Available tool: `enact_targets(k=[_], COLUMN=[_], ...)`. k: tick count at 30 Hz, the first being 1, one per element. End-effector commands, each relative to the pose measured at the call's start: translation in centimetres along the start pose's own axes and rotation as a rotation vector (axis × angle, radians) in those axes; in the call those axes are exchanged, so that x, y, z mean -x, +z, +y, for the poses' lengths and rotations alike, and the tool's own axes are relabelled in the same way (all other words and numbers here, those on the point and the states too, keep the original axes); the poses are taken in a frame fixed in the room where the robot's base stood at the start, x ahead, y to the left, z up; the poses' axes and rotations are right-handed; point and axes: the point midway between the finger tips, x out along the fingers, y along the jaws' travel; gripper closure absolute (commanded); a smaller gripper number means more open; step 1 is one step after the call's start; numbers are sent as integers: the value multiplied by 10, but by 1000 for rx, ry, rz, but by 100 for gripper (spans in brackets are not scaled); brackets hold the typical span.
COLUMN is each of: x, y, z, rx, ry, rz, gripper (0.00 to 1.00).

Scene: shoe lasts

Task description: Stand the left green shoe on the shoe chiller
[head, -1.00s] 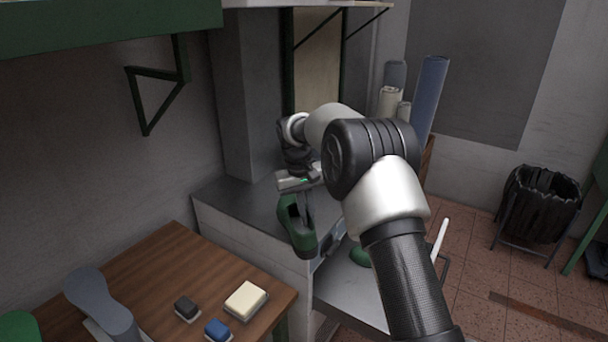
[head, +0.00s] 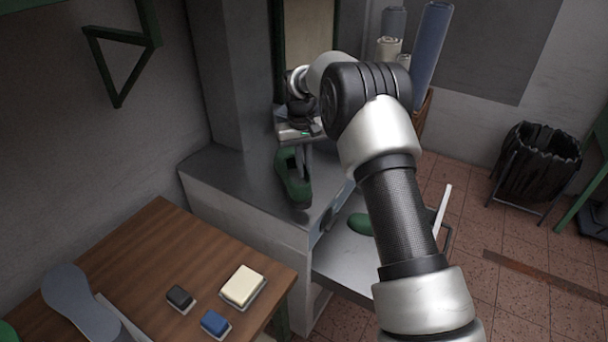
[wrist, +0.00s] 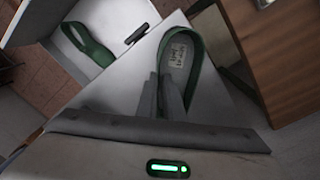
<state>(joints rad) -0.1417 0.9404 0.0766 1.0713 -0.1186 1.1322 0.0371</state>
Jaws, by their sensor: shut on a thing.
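My gripper (head: 303,152) is shut on a green shoe (head: 292,182) and holds it over the grey top of the shoe chiller (head: 232,176). In the wrist view, the fingers (wrist: 172,88) reach into the opening of this shoe (wrist: 196,62), whose insole carries a pale printed label. The toe points towards the chiller's front edge. I cannot tell whether the sole touches the top. A second green shoe (head: 361,223) lies on the lower grey tray at the chiller's right; it also shows in the wrist view (wrist: 98,48).
Rolls (head: 432,45) stand behind my arm. A black bin (head: 538,160) stands right. The chiller top's left part is clear.

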Motion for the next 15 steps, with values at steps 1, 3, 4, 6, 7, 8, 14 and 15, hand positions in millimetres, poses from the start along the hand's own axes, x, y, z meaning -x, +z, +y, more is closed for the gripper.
enact_targets(k=[1, 3, 4, 6, 7, 8, 14, 15], x=[-4, -8, -10, -16, -19, -24, -46, -46], y=[-1, -1, -1, -1, -1, 0, -1, -1], z=[0, 0, 0, -1, -1, -1, -2, -2], rx=[0, 0, 0, 0, 0, 0, 0, 0], ry=[0, 0, 0, 0, 0, 0, 0, 0], rz=[2, 3, 3, 2, 2, 1, 3, 4], gripper=[100, 100, 100, 100, 100, 100, 100, 100])
